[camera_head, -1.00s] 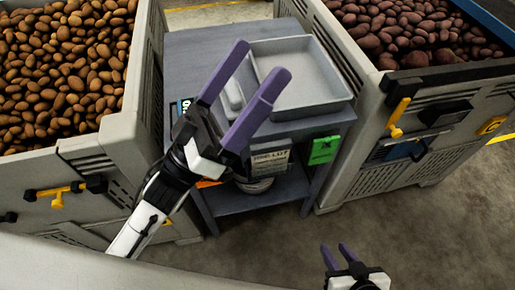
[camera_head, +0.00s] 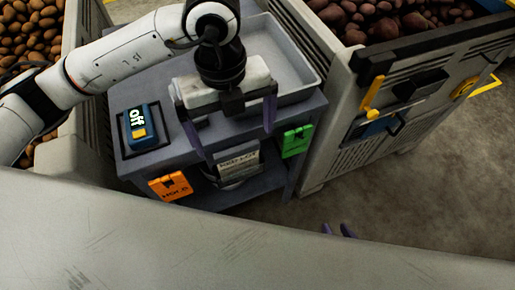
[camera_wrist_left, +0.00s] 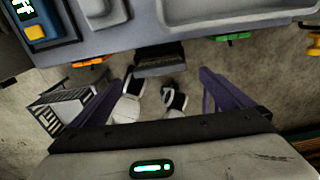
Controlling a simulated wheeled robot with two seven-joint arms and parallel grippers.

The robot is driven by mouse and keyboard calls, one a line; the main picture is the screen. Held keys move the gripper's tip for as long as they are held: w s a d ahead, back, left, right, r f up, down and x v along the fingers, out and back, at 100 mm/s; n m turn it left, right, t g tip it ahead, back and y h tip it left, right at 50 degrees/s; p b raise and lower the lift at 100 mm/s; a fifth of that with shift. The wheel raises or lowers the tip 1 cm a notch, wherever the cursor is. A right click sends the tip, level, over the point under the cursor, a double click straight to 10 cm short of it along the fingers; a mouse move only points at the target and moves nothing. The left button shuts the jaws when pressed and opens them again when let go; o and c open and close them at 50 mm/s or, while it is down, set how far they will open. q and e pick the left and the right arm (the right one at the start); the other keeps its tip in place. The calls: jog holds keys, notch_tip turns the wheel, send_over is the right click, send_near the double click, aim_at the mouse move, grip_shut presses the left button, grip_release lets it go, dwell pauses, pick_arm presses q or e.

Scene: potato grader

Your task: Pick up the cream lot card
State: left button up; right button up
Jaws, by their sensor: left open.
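The cream lot card (camera_head: 240,162), with dark print along its top, stands in a dark holder at the front edge of the grey bench (camera_head: 150,86). My left gripper (camera_head: 238,145) is open and empty and points down over the bench front, its purple fingers to either side of the card in the head view. In the left wrist view the open fingers (camera_wrist_left: 165,76) flank the dark holder (camera_wrist_left: 160,60); the card's face cannot be made out there. My right gripper (camera_head: 337,230) shows only its two parted fingertips at the bottom, the rest hidden.
An orange tag (camera_head: 170,186) and a green tag (camera_head: 297,140) hang on the bench front either side of the card. A blue switch box (camera_head: 139,126) and a grey tray (camera_head: 300,80) are on top. Potato crates (camera_head: 340,95) flank the bench.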

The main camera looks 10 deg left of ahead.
pick_arm(q)
send_over(238, 158)
jog(key=w, duration=0.1)
notch_tip(238, 158, down, 4)
jog(key=f, duration=0.1)
jog(key=shift+s+f+p, duration=0.2)
jog(key=shift+f, duration=1.2)
jog(key=shift+s+f+p, duration=0.2)
jog(key=shift+f, duration=1.2)
jog(key=c, duration=1.1)
